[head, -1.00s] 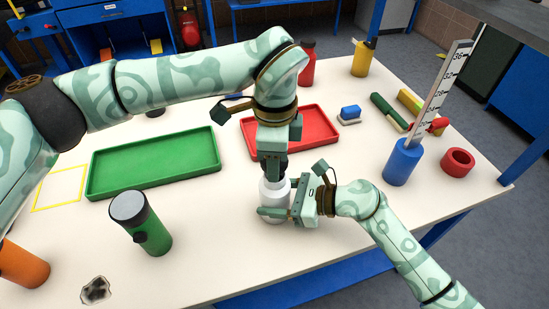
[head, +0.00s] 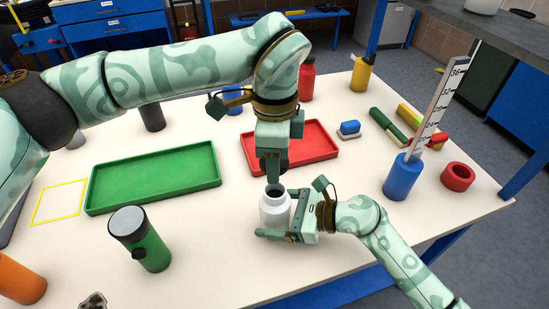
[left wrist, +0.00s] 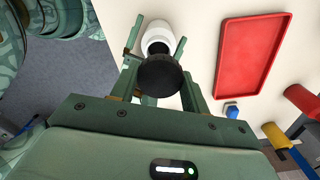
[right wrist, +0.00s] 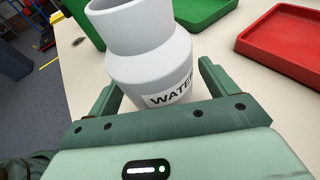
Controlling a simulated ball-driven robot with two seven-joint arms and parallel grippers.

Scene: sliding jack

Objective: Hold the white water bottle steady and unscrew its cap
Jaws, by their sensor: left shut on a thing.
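The white water bottle (head: 275,212) stands upright on the table with its neck open. In the right wrist view the bottle (right wrist: 150,65) shows part of its "WATER" label. My left gripper (head: 274,172) is above the bottle and shut on the black cap (left wrist: 160,75), which is off the neck. In the head view the cap is mostly hidden behind the fingers. My right gripper (head: 285,215) has one finger on each side of the bottle. Its fingers are spread, with a small gap showing beside the bottle in the right wrist view (right wrist: 160,95).
A red tray (head: 325,153) lies just behind the bottle, and a green tray (head: 150,203) lies to the left. A green flask (head: 150,248) stands at the front left. A blue holder with a ruler (head: 401,178) and a red ring (head: 458,177) are at the right.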

